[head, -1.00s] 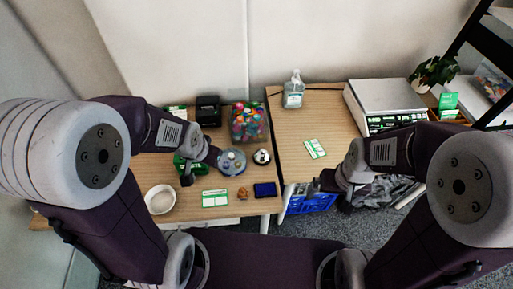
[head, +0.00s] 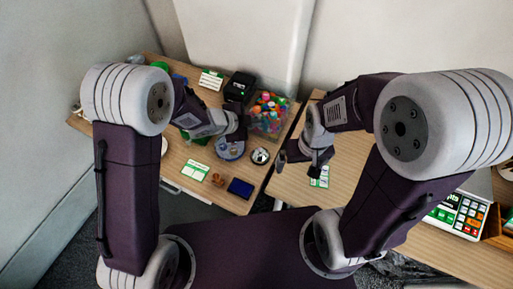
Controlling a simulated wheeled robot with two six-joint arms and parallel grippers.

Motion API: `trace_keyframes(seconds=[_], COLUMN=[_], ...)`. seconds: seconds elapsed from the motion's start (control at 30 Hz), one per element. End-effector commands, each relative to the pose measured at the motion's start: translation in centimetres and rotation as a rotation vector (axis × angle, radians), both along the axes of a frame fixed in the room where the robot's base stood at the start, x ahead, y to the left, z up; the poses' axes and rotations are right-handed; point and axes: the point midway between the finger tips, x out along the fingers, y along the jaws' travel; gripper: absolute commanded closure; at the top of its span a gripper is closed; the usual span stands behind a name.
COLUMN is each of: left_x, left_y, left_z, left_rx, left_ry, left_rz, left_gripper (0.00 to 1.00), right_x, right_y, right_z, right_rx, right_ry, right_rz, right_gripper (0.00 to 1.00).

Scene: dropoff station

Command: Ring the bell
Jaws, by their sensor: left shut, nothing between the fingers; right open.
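The bell (head: 260,156), a small silver dome with a dark part, stands on the left wooden table near its right edge. It is in plain view. My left gripper (head: 241,132) is shut and empty, above the table up and left of the bell, over the far side of the round bluish dish (head: 230,149). I cannot tell its exact height. My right gripper (head: 300,160) is open and empty, to the right of the bell, around the gap between the two tables.
A clear box of colourful items (head: 269,114) and a black device (head: 240,86) stand behind the bell. A green-white card (head: 195,171), a small brown object (head: 217,180) and a dark blue object (head: 240,188) lie in front. A keypad device (head: 462,214) is at right.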

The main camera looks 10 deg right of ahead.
Motion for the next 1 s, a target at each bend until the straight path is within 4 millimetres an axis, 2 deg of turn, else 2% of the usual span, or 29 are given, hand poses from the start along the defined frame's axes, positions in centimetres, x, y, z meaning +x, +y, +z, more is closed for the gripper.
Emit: trace_keyframes(seconds=[0.1, 0.2, 0.67, 0.87, 1.0], left_x=[-1.1, -1.6, -1.8, -1.8, -1.7], left_y=[-0.8, -1.3, -1.5, -1.4, -1.4], left_z=[-1.5, -2.1, -2.4, -4.3, -6.4], left_rx=[0.010, 0.015, 0.015, 0.014, 0.014], left_ry=[0.026, 0.037, 0.037, 0.037, 0.037], left_rz=[-0.023, -0.037, -0.041, -0.040, -0.040], left_gripper=[1.00, 1.00, 1.00, 1.00, 1.00], right_x=[0.0, 0.0, 0.0, 0.0, 0.0], right_y=[0.0, 0.0, 0.0, 0.0, 0.0], right_z=[-0.2, -0.3, -0.6, -2.6, -4.7], right_rx=[0.000, 0.000, 0.000, 0.000, 0.000], right_ry=[0.000, 0.000, 0.000, 0.000, 0.000], right_rz=[0.000, 0.000, 0.000, 0.000, 0.000], right_gripper=[0.00, 0.00, 0.00, 0.00, 0.00])
